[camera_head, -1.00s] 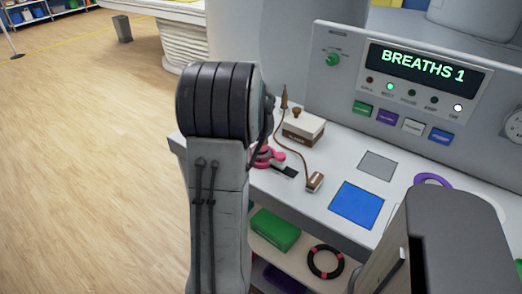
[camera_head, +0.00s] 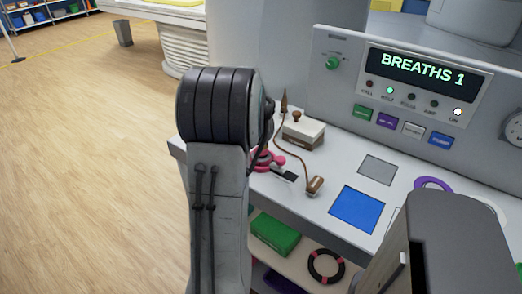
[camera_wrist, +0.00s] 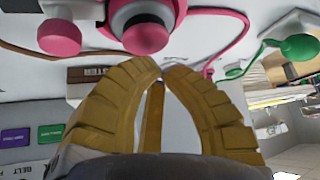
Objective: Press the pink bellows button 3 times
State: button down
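The pink bellows parts (camera_head: 267,158) sit on the white counter at its left end, partly hidden behind my arm in the head view. In the wrist view, a round grey-ringed piece with a pink knob (camera_wrist: 145,35) lies just beyond my fingertips, with a pink ball (camera_wrist: 59,37) to its left. I cannot tell for certain which of these is the button. My gripper (camera_wrist: 163,68) has its yellow fingertips together, with nothing seen between them. I cannot tell whether they touch the pink knob. The panel display (camera_head: 424,68) reads "BREATHS 1".
A white box with a brown base (camera_head: 303,135) and a corded brown handle (camera_head: 316,184) stand close to the pink parts. A blue square (camera_head: 357,208), a grey square (camera_head: 378,169) and a purple ring (camera_head: 433,184) lie to the right. A green bulb (camera_wrist: 299,47) is at right in the wrist view.

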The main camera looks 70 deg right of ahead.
jog(key=shift+f+b, duration=1.1)
jog(key=shift+b, duration=0.05)
dwell(1.8)
jog(key=shift+r, duration=0.15)
jog(key=shift+r+p, duration=0.7)
jog(key=shift+r, duration=0.25)
jog(key=shift+r, duration=0.15)
jog(key=shift+r+p, duration=1.8)
jog(key=shift+r, duration=0.55)
jog(key=c, duration=2)
grip_release()
grip_shut()
notch_tip(320, 180, up, 4)
jog(key=p, duration=0.3)
jog(key=shift+f+p, duration=0.1)
jog(key=shift+p, duration=0.2)
